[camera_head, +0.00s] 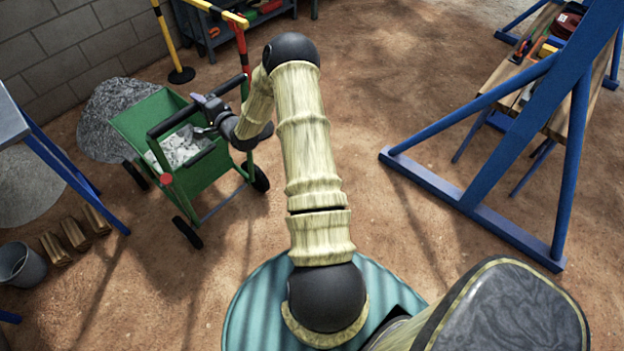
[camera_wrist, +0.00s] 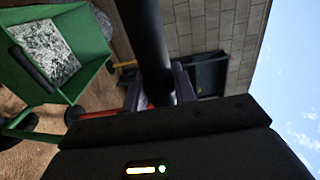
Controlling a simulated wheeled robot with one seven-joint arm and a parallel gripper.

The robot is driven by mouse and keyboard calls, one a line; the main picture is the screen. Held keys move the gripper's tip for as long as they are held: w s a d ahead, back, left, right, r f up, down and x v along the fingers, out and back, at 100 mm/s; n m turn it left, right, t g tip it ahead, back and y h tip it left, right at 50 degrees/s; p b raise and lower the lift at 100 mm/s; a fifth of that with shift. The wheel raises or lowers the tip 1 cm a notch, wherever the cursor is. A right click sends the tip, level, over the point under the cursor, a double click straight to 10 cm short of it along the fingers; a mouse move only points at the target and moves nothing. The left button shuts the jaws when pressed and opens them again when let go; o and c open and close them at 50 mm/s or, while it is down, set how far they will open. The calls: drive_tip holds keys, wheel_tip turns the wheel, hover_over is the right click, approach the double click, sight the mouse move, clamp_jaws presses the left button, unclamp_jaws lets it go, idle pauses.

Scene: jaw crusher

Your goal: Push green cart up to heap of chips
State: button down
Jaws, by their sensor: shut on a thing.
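The green cart (camera_head: 207,172) stands on the dirt at the left in the head view, with pale chips (camera_head: 184,147) in its tray. Its green tray also shows at the upper left of the wrist view (camera_wrist: 88,36). In the wrist view the bar (camera_wrist: 147,40) runs up between the jaws. The heap of grey chips (camera_head: 107,108) lies just beyond the cart's tray, by the block wall. The tray hides part of the heap, so I cannot tell if they touch.
A paler heap (camera_head: 28,186), wooden blocks (camera_head: 74,233) and a grey bucket (camera_head: 22,265) lie left of the cart. A blue-legged table (camera_head: 62,165) stands there too. A yellow-black post (camera_head: 170,45) stands behind. A blue frame (camera_head: 470,190) is at right; open dirt lies between.

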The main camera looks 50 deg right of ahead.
drive_tip(key=c, duration=1.1)
unclamp_jaws()
drive_tip(key=shift+w+f, duration=0.1)
drive_tip(key=shift+f, duration=0.1)
drive_tip(key=shift+a+r, duration=0.15)
drive_tip(key=shift+r, duration=0.1)
drive_tip(key=shift+s+d, duration=0.25)
drive_tip(key=shift+s, duration=0.1)
drive_tip(key=s+p, duration=0.1)
drive_tip(key=s, duration=1)
drive_tip(key=shift+s+d, duration=0.15)
